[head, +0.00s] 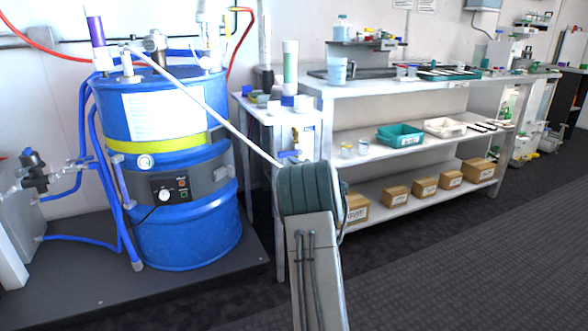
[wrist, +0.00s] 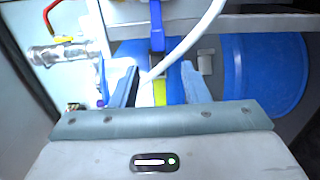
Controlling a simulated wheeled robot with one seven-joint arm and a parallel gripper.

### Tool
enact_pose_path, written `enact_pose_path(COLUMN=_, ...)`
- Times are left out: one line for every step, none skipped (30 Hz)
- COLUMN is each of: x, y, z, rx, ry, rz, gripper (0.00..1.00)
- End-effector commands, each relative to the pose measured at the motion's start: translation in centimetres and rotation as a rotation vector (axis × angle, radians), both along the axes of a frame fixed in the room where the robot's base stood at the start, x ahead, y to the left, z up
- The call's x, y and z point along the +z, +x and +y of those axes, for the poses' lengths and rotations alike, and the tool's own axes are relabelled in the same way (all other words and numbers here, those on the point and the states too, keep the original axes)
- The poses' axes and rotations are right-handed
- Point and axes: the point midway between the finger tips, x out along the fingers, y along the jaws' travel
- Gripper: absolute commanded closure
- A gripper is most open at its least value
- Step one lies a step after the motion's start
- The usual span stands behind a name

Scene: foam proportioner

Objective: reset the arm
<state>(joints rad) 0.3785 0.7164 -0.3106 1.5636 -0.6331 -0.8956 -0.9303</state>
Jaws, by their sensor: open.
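My gripper (wrist: 160,66) shows in the wrist view with its two fingers apart. A thin white tube (wrist: 192,43) and a blue and yellow part pass in the picture between and beyond the fingers. I cannot tell whether anything touches them. In the head view my arm rises from the bottom middle to a dark ridged joint, and the gripper is not clearly seen there. A blue drum (head: 185,215) with a yellow band stands at the left. A white tube (head: 215,112) slopes from its top down to behind my arm.
A grey bench (head: 400,86) with shelves of trays and cardboard boxes stands right of my arm. Blue hoses (head: 85,240) and a dark platform (head: 190,290) lie around the drum. The floor at right is clear.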

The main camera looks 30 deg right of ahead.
Motion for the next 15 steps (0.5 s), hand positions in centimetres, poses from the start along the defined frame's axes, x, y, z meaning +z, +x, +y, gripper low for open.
enact_pose_path(x=0.08, y=-0.28, z=0.02, rx=-0.001, ry=0.001, rz=0.0, gripper=0.58)
enact_pose_path(x=0.09, y=-0.38, z=0.04, rx=-0.001, ry=0.0, rz=-0.001, gripper=0.58)
enact_pose_path(x=0.07, y=-0.49, z=0.05, rx=0.0, ry=0.0, rz=-0.001, gripper=0.58)
enact_pose_path(x=0.06, y=-0.55, z=0.07, rx=0.0, ry=0.0, rz=-0.001, gripper=0.58)
enact_pose_path(x=0.05, y=-0.59, z=0.07, rx=0.0, ry=0.0, rz=-0.001, gripper=0.58)
enact_pose_path(x=0.03, y=-0.61, z=0.08, rx=0.0, ry=0.0, rz=-0.001, gripper=0.58)
enact_pose_path(x=0.03, y=-0.61, z=0.08, rx=0.0, ry=0.0, rz=-0.001, gripper=0.58)
enact_pose_path(x=0.02, y=-0.61, z=0.07, rx=0.0, ry=0.0, rz=-0.001, gripper=0.58)
enact_pose_path(x=0.02, y=-0.6, z=0.08, rx=0.0, ry=0.0, rz=-0.001, gripper=0.58)
enact_pose_path(x=0.02, y=-0.6, z=0.07, rx=0.0, ry=0.0, rz=-0.001, gripper=0.58)
enact_pose_path(x=0.02, y=-0.59, z=0.06, rx=0.0, ry=0.0, rz=-0.001, gripper=0.58)
enact_pose_path(x=0.02, y=-0.59, z=0.06, rx=0.0, ry=0.0, rz=-0.001, gripper=0.58)
enact_pose_path(x=0.02, y=-0.59, z=0.06, rx=0.0, ry=0.0, rz=-0.001, gripper=0.58)
enact_pose_path(x=0.01, y=-0.58, z=0.06, rx=0.0, ry=0.0, rz=-0.001, gripper=0.58)
enact_pose_path(x=0.01, y=-0.58, z=0.06, rx=0.0, ry=0.0, rz=-0.001, gripper=0.58)
